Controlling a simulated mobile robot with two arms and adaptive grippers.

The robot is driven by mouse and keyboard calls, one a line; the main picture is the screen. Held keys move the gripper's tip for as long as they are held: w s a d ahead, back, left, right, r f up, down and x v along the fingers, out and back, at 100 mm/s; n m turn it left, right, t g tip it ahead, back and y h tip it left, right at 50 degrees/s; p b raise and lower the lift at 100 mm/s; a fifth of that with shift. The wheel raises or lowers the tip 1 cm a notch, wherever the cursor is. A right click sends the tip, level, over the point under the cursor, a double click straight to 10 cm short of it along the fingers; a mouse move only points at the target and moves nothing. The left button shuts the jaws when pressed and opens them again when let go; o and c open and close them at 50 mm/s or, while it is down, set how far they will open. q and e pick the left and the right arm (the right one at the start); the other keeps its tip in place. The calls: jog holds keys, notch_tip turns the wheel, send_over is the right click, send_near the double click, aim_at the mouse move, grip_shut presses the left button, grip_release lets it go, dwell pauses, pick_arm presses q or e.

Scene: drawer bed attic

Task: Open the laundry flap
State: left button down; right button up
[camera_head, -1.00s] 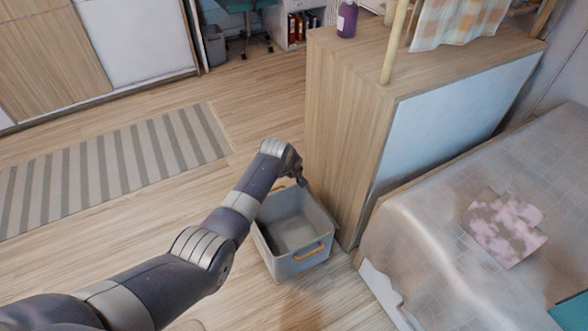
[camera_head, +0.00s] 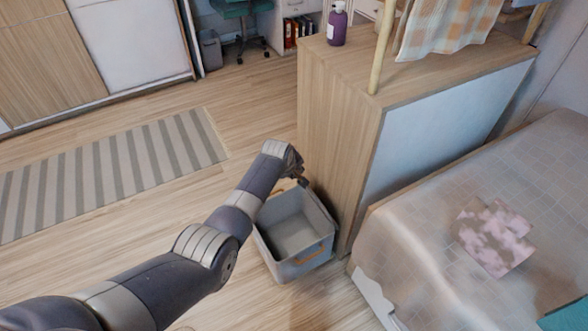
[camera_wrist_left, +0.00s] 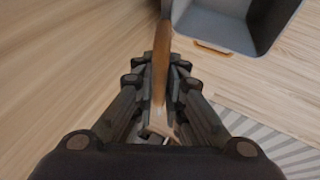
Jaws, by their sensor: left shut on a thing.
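The wooden cabinet (camera_head: 335,140) stands right of my left arm, and I cannot make out a separate laundry flap on it in the head view. My left gripper (camera_head: 299,180) is low beside the cabinet's left side, above the back of the grey bin, and its fingers are small and dark there. In the left wrist view, my left gripper (camera_wrist_left: 161,75) is shut on an upright brown wooden strip (camera_wrist_left: 162,42), which looks like a handle or panel edge. A pale wooden surface (camera_wrist_left: 60,70) lies left of it. My right gripper is not in view.
The grey bin (camera_head: 272,262) with orange handles stands on the floor below my left gripper. The bed (camera_head: 400,240) is at the right. A purple bottle (camera_head: 337,25) stands on the cabinet top. Open floor and a striped rug (camera_head: 110,170) are at the left.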

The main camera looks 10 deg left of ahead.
pick_arm(q)
jog(key=c, duration=1.6)
grip_release()
jog(key=shift+w+d+r, duration=0.1)
jog(key=shift+w+r, duration=0.05)
jog(key=shift+r, duration=0.1)
jog(key=shift+c, duration=0.2)
jog(key=shift+f, duration=0.1)
jog(key=v, duration=1.2)
